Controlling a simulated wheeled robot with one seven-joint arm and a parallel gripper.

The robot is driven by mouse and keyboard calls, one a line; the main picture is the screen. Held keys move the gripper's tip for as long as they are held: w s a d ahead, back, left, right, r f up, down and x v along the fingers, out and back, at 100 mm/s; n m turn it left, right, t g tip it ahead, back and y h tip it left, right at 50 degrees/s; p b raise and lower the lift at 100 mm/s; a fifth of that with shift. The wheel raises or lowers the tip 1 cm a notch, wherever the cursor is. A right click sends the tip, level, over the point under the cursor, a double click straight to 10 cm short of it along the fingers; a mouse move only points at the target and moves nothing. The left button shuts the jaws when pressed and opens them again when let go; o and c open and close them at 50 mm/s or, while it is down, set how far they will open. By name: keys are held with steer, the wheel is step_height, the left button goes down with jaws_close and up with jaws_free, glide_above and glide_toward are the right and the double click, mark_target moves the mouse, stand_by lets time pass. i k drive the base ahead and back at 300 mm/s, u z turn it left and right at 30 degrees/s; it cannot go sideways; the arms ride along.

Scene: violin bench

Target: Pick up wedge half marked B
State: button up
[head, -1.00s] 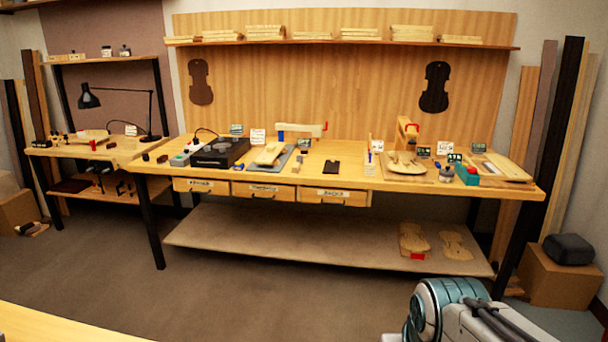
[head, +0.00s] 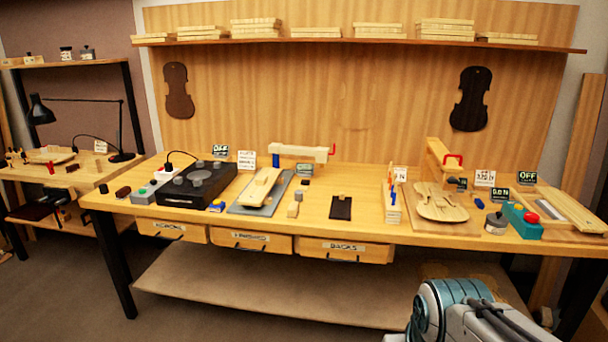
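I cannot make out a wedge half marked B in the head view; no letter B is readable on any loose wooden piece. Pale wooden pieces lie in stacks (head: 256,28) along the wall shelf. A small pale block (head: 294,209) lies near the bench's middle front. Part of my arm shows at the lower right, but my gripper is out of the picture.
The long workbench (head: 350,228) holds a black box (head: 197,187), a grey mat (head: 245,205), a dark plate (head: 341,208), a carved violin plate (head: 438,203) and a teal box (head: 522,222). Labelled drawers (head: 345,250) sit below. Floor at the lower left is clear.

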mark_target(256, 194)
steer(key=i, duration=1.45)
steer(key=u, duration=1.95)
steer(key=i, duration=2.45)
steer(key=z, duration=2.3)
